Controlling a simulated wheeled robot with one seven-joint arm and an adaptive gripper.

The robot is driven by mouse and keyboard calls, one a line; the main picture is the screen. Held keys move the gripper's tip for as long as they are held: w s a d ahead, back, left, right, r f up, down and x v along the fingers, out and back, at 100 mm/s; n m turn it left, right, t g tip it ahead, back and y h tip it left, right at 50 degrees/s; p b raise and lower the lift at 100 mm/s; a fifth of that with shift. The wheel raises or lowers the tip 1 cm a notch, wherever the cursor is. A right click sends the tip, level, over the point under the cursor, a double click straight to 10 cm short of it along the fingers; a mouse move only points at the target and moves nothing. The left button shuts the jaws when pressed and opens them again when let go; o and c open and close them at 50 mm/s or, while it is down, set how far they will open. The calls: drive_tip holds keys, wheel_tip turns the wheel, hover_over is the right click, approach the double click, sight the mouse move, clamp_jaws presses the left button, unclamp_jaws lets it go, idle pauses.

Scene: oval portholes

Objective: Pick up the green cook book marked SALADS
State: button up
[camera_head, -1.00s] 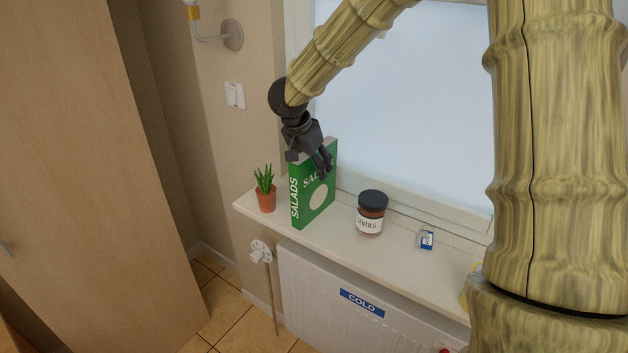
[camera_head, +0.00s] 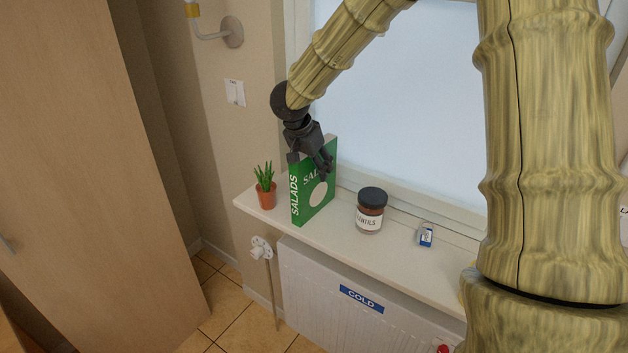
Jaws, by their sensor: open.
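The green cook book (camera_head: 314,203) marked SALADS stands upright on the white window sill (camera_head: 345,235). Its spine faces left and its cover, with a pale round patch, faces the front right. My gripper (camera_head: 318,170) is at the book's upper part, fingers pointing down, and covers part of the top edge and of the cover title. It is open.
A potted plant (camera_head: 266,188) stands just left of the book. A lentils jar (camera_head: 370,210) and a small blue-and-white padlock-like item (camera_head: 425,236) stand to the right. The window (camera_head: 410,110) rises behind; a radiator (camera_head: 320,285) is below. The sill between book and jar is clear.

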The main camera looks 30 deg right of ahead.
drive_tip(key=shift+f, duration=0.15)
idle(0.4)
clamp_jaws()
idle(0.4)
